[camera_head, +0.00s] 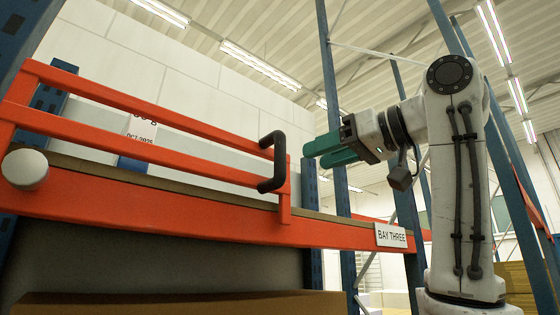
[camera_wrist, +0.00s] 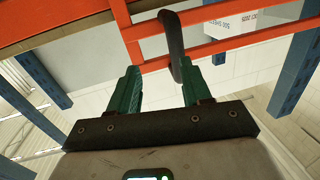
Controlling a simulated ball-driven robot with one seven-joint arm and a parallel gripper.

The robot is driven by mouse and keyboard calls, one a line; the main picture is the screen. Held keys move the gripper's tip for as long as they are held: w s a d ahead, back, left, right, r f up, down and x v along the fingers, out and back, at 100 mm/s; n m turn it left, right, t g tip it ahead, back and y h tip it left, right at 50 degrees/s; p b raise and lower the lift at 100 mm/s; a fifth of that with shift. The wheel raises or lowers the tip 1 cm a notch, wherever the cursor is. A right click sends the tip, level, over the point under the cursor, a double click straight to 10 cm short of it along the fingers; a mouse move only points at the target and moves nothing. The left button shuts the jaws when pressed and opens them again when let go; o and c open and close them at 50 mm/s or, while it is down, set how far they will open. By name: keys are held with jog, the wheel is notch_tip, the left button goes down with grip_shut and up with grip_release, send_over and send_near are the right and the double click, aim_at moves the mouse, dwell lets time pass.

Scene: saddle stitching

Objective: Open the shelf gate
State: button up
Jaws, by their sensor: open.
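The shelf gate (camera_head: 200,160) is an orange-red frame with two rails, closed across the shelf front in the head view. A black D-shaped handle (camera_head: 279,162) stands upright at its right end. My gripper (camera_head: 317,153) is to the right of the handle, with green fingers pointing left towards it and a small gap between. In the wrist view the gripper (camera_wrist: 159,78) is open and empty. The handle (camera_wrist: 173,45) shows ahead, nearer the right finger, its end overlapping that fingertip in the picture. I cannot tell its exact distance.
An orange shelf beam (camera_head: 150,221) with a BAY THREE label (camera_head: 391,236) runs below the gate. A white round knob (camera_head: 25,169) is at the left end. A blue upright (camera_head: 312,215) stands just right of the gate. A brown surface (camera_head: 180,304) lies below.

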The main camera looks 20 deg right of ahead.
aim_at(285, 143)
notch_tip(285, 143, up, 4)
jog(key=s+a, duration=0.1)
jog(key=s, duration=0.2)
jog(key=shift+n+y, duration=0.3)
jog(key=p+x, duration=0.1)
jog(key=x, duration=0.4)
jog(key=p+x, duration=0.1)
jog(key=x, duration=0.4)
jog(key=shift+w+a+f, duration=0.15)
jog(key=shift+w+f, duration=0.05)
jog(key=shift+w, duration=0.2)
grip_shut()
